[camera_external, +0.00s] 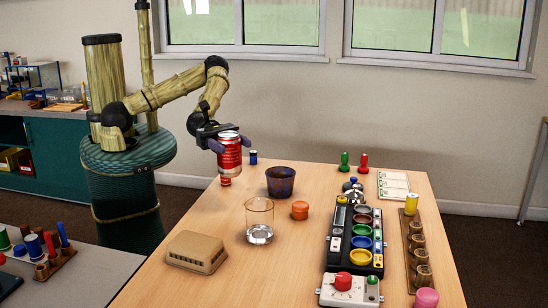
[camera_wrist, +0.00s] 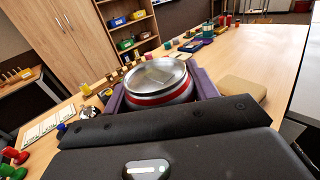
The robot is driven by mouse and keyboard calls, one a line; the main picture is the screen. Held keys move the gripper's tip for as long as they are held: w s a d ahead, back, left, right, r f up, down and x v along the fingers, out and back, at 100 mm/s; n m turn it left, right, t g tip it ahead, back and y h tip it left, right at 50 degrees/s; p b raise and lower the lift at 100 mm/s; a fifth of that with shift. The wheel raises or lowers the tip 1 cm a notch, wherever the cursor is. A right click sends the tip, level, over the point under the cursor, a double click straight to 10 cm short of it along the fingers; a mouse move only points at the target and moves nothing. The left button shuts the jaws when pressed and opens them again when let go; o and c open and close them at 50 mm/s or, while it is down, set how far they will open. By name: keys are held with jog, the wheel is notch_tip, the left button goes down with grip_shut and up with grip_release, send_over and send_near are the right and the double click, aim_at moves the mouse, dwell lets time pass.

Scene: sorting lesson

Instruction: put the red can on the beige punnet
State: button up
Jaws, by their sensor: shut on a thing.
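The red can (camera_external: 229,160) is upright between the purple fingers of my gripper (camera_external: 230,143), at the far left part of the table. My gripper is shut on it. In the wrist view the can's silver lid (camera_wrist: 157,75) shows between the fingers (camera_wrist: 162,90). I cannot tell whether the can's bottom touches the table. The beige punnet (camera_external: 196,251) lies at the near left of the table, apart from the can and nearer the camera. It looks like a low box with slots in its side, and it also shows in the wrist view (camera_wrist: 243,88).
A dark purple cup (camera_external: 280,182), a clear glass (camera_external: 259,220) and an orange piece (camera_external: 300,210) stand right of the can and punnet. A black tray of coloured bowls (camera_external: 355,240) fills the right side. Bare wood lies between the can and the punnet.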

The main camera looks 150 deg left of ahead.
jog(key=w+d+r+p, duration=0.1)
jog(key=w+d+r, duration=0.3)
jog(key=w+d, duration=1.2)
jog(key=shift+w+d+h, duration=0.2)
jog(key=shift+d+h, duration=0.1)
jog(key=shift+d, duration=0.45)
jog(key=shift+r, duration=0.1)
notch_tip(320, 180, down, 6)
jog(key=shift+f+b, duration=0.5)
jog(key=shift+f, duration=1.5)
